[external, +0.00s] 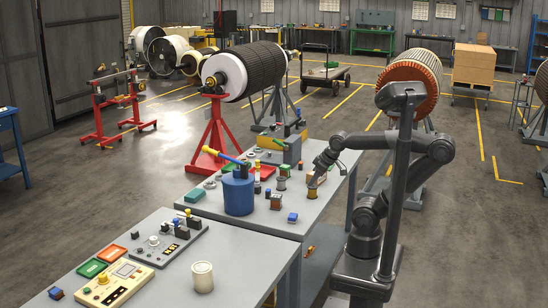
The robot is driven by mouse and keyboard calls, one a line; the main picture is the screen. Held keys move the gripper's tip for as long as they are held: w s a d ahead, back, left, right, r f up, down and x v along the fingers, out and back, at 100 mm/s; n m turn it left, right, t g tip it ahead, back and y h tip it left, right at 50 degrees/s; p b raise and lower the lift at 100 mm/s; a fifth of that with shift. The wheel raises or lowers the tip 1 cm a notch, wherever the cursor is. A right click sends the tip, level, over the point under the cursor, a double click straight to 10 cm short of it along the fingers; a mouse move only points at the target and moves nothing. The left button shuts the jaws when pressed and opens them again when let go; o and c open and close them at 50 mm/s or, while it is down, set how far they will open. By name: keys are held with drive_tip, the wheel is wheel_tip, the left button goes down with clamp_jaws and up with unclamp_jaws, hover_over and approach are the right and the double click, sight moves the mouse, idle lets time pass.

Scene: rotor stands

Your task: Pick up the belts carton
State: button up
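No carton with a readable belts label shows in the external view; the things on the bench are too small to tell which it is. My gripper (315,182) is low over the right part of the far grey bench (255,222), at a small brown and yellowish item (313,191). I cannot tell whether it touches that item or whether its fingers are open. Several other small items stand near it, among them a dark block with an orange-brown part (276,201) and a small blue-topped block (292,218).
A blue pot (238,194) stands left of my gripper. A red stand (214,140) carries a large dark rotor (258,70) behind the bench. The nearer bench holds a beige meter (115,283) and a cream can (203,277). A large cardboard box (473,62) stands at the back right.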

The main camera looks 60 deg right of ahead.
idle(0.4)
drive_tip(key=o, duration=1.2)
drive_tip(key=shift+c, duration=0.2)
